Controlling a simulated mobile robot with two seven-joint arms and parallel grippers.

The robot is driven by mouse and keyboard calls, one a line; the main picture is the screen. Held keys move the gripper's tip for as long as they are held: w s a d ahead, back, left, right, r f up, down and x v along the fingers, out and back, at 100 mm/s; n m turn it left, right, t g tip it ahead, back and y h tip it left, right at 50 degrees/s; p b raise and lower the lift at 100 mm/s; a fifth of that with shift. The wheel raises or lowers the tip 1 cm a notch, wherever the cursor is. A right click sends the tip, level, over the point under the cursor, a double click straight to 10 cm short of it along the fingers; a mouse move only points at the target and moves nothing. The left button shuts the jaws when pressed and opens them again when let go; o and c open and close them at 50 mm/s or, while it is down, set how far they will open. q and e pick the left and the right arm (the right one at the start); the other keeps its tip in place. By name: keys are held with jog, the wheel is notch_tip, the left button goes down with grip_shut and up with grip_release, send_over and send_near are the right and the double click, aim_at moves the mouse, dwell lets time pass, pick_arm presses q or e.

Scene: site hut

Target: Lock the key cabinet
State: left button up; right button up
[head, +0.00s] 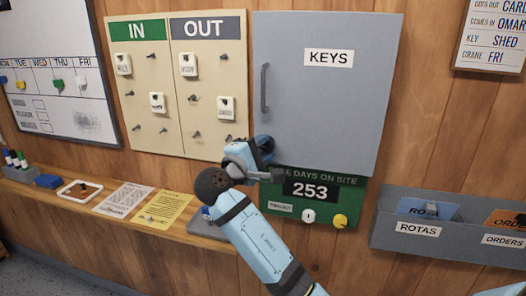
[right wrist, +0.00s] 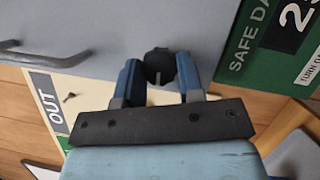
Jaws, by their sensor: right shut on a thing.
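The grey key cabinet (head: 335,110) hangs on the wall with its door shut flat, a KEYS label (head: 329,57) near the top and a bar handle (head: 264,88) at its left. My right gripper (head: 262,150) is at the cabinet's lower left corner. In the right wrist view its blue fingers (right wrist: 158,82) are shut on a round black knob (right wrist: 159,66) on the door, one on each side. The knob has a short pale mark on the side nearest the gripper. In the head view my gripper mostly hides the knob. My left gripper is not in view.
An IN/OUT board (head: 178,90) with tags on pegs hangs to the left. Below the cabinet is a green day-count sign (head: 350,215) with a white and a yellow knob. A grey rack (head: 440,240) is at right. A wooden shelf (head: 185,233) holds papers and a tray.

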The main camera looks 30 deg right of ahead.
jog(key=shift+m, duration=0.4)
jog(key=o, duration=0.9)
jog(key=v, duration=0.7)
jog(key=b+v, duration=0.1)
jog(key=v, duration=0.5)
jog(key=shift+s+a+r, duration=0.1)
jog(key=shift+a+r, duration=0.1)
jog(key=shift+a, duration=0.2)
